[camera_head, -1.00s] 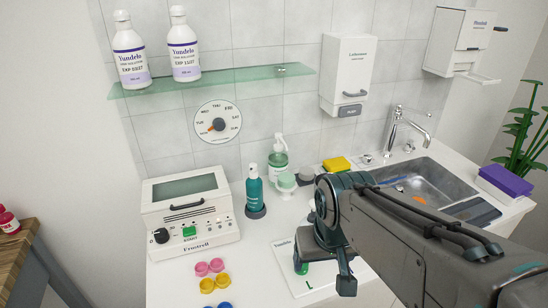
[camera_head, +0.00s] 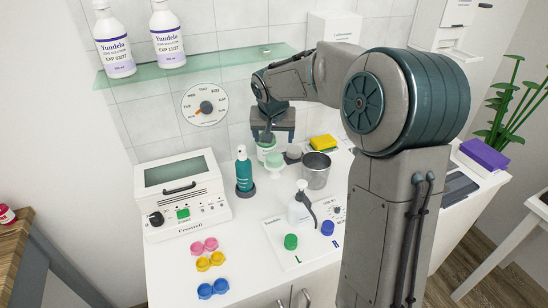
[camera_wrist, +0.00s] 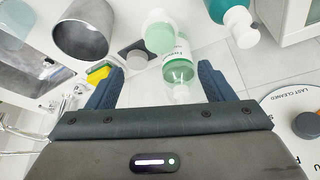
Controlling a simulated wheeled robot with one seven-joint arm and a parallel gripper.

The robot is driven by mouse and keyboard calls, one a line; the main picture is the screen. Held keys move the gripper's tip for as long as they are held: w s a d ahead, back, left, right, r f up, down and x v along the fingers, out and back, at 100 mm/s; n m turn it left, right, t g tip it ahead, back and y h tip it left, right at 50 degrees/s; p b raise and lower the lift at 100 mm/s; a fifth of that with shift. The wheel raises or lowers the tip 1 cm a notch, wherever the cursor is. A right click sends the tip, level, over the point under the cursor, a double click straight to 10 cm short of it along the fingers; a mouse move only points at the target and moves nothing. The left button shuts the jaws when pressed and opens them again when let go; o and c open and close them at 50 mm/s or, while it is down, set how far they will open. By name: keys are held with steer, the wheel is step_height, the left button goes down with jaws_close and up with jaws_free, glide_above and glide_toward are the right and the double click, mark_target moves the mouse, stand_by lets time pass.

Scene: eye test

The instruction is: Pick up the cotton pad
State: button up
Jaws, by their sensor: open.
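I cannot pick out a cotton pad for certain. A pale green rounded holder (camera_head: 275,161) stands on the counter near the wall; it also shows in the wrist view (camera_wrist: 160,36). Right behind it is a bottle with green liquid (camera_head: 264,150), which shows in the wrist view (camera_wrist: 178,68) with its clear pump end toward me. My gripper (camera_head: 268,136) is above these two in the head view and hides the bottle's top. In the wrist view my gripper (camera_wrist: 161,76) is open, with the bottle's pump end between its fingers. Nothing is held.
A metal cup (camera_head: 316,171), a small grey item (camera_head: 293,153) and a teal pump bottle (camera_head: 244,172) stand close by. A glass shelf (camera_head: 205,63) is above left. A white mat (camera_head: 284,250), a white device (camera_head: 183,193) and coloured lens cases (camera_head: 211,260) lie nearer.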

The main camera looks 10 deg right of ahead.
glide_above(275, 158)
steer(key=s, duration=0.2)
steer(key=f, duration=0.7)
steer(key=shift+s+a+f, duration=0.1)
steer(key=shift+s+a, duration=0.1)
steer(key=shift+a, duration=0.2)
steer(key=shift+p+x, duration=0.85)
steer(key=shift+x, duration=1.8)
steer(key=shift+w, duration=0.1)
steer(key=c, duration=1)
